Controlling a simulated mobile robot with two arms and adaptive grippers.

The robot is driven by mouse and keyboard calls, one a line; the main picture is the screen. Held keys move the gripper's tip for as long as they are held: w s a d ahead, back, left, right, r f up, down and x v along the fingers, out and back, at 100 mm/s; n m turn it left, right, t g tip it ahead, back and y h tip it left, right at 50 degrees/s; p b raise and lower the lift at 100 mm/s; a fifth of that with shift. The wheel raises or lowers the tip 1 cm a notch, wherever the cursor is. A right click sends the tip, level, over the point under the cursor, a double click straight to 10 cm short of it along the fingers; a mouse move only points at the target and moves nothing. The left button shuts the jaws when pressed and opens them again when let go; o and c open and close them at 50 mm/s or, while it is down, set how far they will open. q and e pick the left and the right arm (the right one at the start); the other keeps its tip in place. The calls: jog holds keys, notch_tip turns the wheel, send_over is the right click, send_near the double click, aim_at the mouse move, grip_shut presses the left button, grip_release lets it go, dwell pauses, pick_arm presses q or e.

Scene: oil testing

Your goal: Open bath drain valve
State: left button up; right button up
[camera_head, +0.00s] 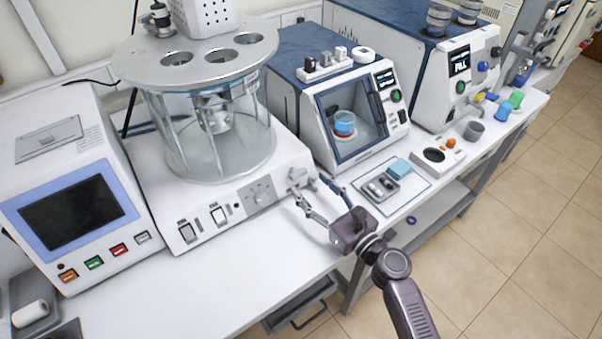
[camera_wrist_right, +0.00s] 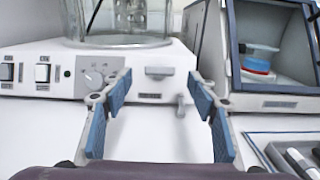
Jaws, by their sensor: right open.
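The bath is a clear glass cylinder (camera_head: 215,135) under a round metal lid, on a white base (camera_head: 205,200) with switches and a knob. Its drain valve (camera_head: 297,175) is a small grey fitting at the base's front right corner. In the right wrist view the valve shows as a flat grey handle (camera_wrist_right: 160,72), lying horizontally, with a small grey part (camera_wrist_right: 181,104) hanging lower right. My right gripper (camera_head: 310,187) is open and empty just in front of the valve. In the wrist view its blue-padded fingers (camera_wrist_right: 158,80) stand either side of the handle, apparently short of it. My left gripper is not in view.
A white instrument with a screen (camera_head: 75,210) stands left of the bath. A blue-topped chamber (camera_head: 345,115) with a cup inside stands close on the right. A small tray (camera_head: 380,187) lies on a mat near it. The bench front below the bath is clear.

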aim_at(301, 175)
jog(key=x, duration=0.4)
jog(key=shift+f, duration=0.1)
jog(key=shift+w+a, duration=0.1)
jog(key=shift+w, duration=0.1)
jog(key=shift+w+a, duration=0.1)
jog(key=c, duration=1.2)
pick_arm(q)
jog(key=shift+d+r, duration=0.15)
